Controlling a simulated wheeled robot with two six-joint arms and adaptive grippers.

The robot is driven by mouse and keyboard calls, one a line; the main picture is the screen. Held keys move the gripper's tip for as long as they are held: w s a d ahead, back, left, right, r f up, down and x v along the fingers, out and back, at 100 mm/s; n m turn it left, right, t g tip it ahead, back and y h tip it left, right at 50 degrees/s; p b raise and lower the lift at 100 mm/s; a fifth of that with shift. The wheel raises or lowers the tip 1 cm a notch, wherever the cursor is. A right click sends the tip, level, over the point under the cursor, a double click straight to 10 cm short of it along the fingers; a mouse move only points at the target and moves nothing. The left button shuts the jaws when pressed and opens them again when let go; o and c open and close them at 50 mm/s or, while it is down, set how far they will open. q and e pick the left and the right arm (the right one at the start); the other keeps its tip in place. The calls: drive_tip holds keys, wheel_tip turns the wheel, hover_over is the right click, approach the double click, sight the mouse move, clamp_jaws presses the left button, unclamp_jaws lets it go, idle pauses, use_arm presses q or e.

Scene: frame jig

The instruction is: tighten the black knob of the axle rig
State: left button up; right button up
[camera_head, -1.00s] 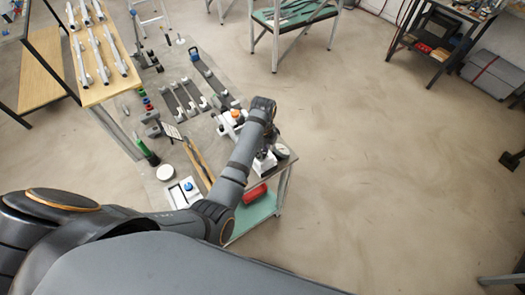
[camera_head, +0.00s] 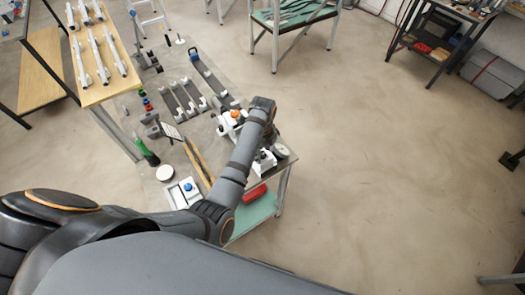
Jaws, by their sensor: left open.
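My left arm reaches from the left over the workbench, and its wrist bends down near the bench's right edge. My left gripper (camera_head: 268,148) is below the wrist, open, and partly hidden by the arm. A white device with an orange top (camera_head: 234,115) stands just left of the wrist. A white piece (camera_head: 264,162) sits beneath the wrist, beside a dark round part (camera_head: 280,151). I cannot tell which of these belongs to the axle rig. The black knob is not clearly visible; my arm covers part of this area. My right gripper is not in view.
The workbench (camera_head: 222,135) holds grey rails with white blocks (camera_head: 184,98), a green bottle (camera_head: 147,152), a white disc (camera_head: 165,173) and a white box with a blue knob (camera_head: 185,191). A red cylinder (camera_head: 255,193) lies on the lower shelf.

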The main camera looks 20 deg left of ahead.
sight(263, 154)
use_arm(q)
wheel_tip(263, 154, up, 8)
drive_tip(key=shift+f, duration=0.25)
idle(0.5)
